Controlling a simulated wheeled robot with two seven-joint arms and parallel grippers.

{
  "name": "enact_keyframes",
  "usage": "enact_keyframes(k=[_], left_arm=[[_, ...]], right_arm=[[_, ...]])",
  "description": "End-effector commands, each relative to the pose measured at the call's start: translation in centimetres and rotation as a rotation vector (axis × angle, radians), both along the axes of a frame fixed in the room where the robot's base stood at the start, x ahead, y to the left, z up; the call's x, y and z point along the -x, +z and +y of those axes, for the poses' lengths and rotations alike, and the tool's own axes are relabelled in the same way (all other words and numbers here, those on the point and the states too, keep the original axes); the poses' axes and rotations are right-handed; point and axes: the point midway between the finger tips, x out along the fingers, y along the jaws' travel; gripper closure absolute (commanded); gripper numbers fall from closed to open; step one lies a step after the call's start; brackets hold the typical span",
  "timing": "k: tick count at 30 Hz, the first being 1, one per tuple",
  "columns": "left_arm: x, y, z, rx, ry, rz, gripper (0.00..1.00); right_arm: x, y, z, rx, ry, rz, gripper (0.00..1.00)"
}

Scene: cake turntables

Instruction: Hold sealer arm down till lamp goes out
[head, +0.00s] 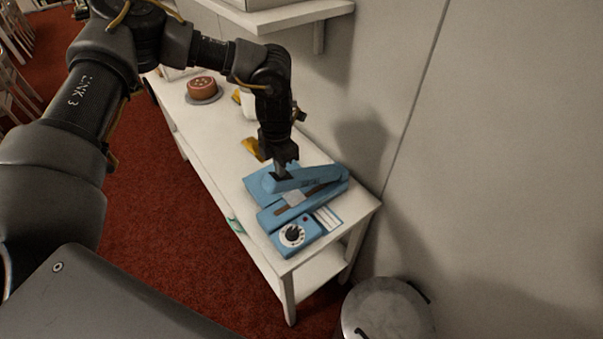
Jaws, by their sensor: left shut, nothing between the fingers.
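The blue sealer (270,217) stands on the near end of the white table. Its blue sealer arm (312,181) is hinged at the right and tilted up, with a gap showing between it and the base. A small reddish spot beside the dial (292,234) looks like the lamp (306,219); it is too small to tell whether it is lit. My left gripper (283,173) is shut and empty, pointing down at the free left end of the sealer arm. I cannot tell whether it touches the arm. My right gripper is not in view.
The white table (213,157) runs along the wall. A brown cake (201,86) and yellow packets (253,149) stand farther back on it. A wall shelf (285,14) hangs above. A round grey-lidded bin (385,308) stands at the lower right. Red carpet is open at the left.

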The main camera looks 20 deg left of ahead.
Motion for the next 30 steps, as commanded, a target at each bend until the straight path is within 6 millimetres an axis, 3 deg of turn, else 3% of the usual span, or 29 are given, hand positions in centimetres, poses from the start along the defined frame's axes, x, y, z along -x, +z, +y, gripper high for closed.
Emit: enact_keyframes(k=[11, 30], left_arm=[[0.7, -1.8, 0.4, 0.001, -0.001, 0.0, 1.0], [1.0, -2.6, 0.6, 0.001, -0.001, 0.001, 1.0]], right_arm=[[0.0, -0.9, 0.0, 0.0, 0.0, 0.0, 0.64], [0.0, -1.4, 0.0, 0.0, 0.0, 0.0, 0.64]])
